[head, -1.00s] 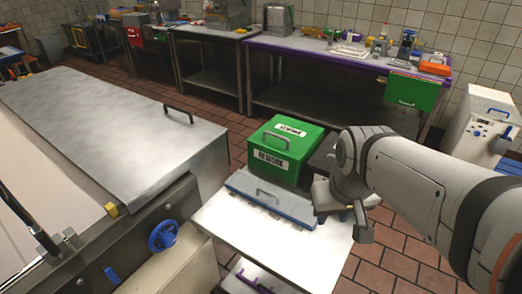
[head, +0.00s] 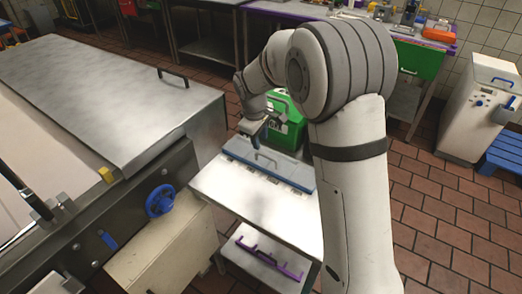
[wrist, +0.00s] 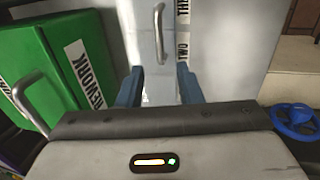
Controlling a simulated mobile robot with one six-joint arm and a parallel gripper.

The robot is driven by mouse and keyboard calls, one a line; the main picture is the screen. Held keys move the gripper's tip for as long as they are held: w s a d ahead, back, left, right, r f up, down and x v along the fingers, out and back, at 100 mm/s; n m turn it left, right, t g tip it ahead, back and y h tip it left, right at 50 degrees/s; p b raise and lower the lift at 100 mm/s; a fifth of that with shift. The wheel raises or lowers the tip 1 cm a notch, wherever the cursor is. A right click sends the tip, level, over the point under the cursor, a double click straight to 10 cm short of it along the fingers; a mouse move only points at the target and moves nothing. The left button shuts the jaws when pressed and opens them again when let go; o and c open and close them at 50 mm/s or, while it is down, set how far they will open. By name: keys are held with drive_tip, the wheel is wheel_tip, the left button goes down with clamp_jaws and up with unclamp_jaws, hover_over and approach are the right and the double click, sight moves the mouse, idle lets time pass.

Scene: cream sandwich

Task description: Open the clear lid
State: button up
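The lid (head: 240,152) is a long, flat, blue-grey panel with a bar handle (head: 266,156). It lies flat and looks shut on the front table. In the wrist view the pale lid (wrist: 147,55) runs between my fingers, with its metal handle (wrist: 158,35) ahead of the fingertips. My gripper (head: 258,133) is over the lid, just behind the handle in the head view. In the wrist view my gripper (wrist: 158,75) shows two blue fingers spread apart with nothing between them. I cannot tell its exact height above the lid.
A green box (head: 290,135) marked REWORK stands right behind the lid; its handle (wrist: 30,98) is left in the wrist view. Labels reading TWO and THREE lie on the table top (head: 265,205). A large metal machine (head: 120,85) with a blue handwheel (head: 160,201) stands left.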

sight(262, 154)
drive_tip(key=f, duration=0.4)
drive_tip(key=w+f, duration=0.1)
drive_tip(key=f, duration=0.1)
drive_tip(key=shift+d+f, duration=0.3)
drive_tip(key=shift+d, duration=0.1)
drive_tip(key=shift+c, duration=0.4)
drive_tip(key=shift+w, duration=0.1)
clamp_jaws()
drive_tip(key=shift+a, duration=0.1)
